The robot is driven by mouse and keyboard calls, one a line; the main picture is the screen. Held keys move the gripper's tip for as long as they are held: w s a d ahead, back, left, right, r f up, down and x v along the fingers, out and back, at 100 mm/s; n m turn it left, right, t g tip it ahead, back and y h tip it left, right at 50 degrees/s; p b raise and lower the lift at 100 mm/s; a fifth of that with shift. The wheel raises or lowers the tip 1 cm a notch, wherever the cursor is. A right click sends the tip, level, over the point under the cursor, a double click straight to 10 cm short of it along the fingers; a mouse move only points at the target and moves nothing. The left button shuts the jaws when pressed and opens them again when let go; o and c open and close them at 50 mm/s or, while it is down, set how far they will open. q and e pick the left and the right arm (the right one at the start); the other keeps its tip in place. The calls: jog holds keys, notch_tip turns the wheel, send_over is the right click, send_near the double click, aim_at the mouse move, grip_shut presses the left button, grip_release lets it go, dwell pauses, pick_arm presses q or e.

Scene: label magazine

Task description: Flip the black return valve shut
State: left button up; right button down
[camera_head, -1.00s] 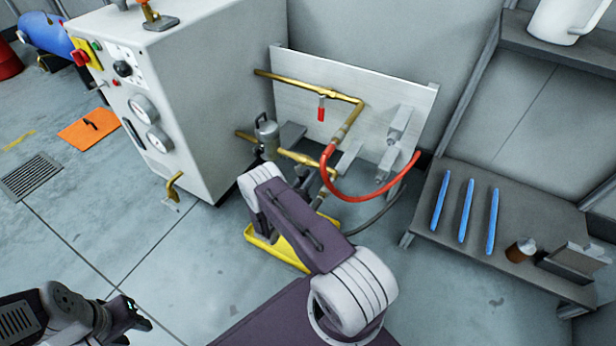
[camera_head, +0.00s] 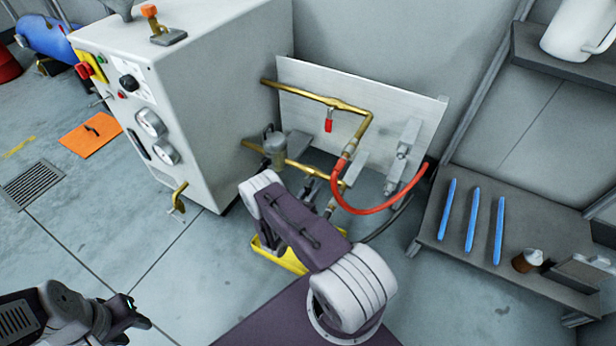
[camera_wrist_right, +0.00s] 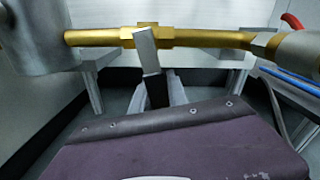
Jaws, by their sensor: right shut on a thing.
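The black return valve sits on the lower brass pipe (camera_wrist_right: 90,37). In the right wrist view its metal lever (camera_wrist_right: 146,52) hangs down from the brass body, slightly tilted, and ends in a black grip (camera_wrist_right: 157,92). My right gripper (camera_wrist_right: 166,92) is shut on this black grip, just below the pipe. In the head view my right arm hides most of this valve; the lower pipe (camera_head: 292,165) shows behind it. My left gripper (camera_head: 138,311) is low at the left, empty and away from the valve; its finger gap is unclear.
A red-handled valve (camera_head: 328,125) hangs on the upper brass pipe. A red hose (camera_head: 375,210) curves at the right of the board (camera_head: 400,108). A grey cylinder (camera_wrist_right: 35,35) stands left of the lever. The white cabinet (camera_head: 215,85) is left, a bench (camera_head: 440,225) right.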

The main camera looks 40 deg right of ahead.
pick_arm(q)
jog(key=shift+r, duration=0.3)
pick_arm(e)
jog(key=m, duration=0.1)
jog(key=w+m, duration=0.1)
jog(key=shift+w+a+f+m, duration=0.2)
jog(key=shift+a+m, duration=0.1)
jog(key=shift+m, duration=0.1)
jog(key=c, duration=1.3)
grip_release()
jog(key=shift+r, duration=0.1)
pick_arm(q)
jog(key=shift+r, duration=0.1)
pick_arm(e)
jog(key=shift+a, duration=0.1)
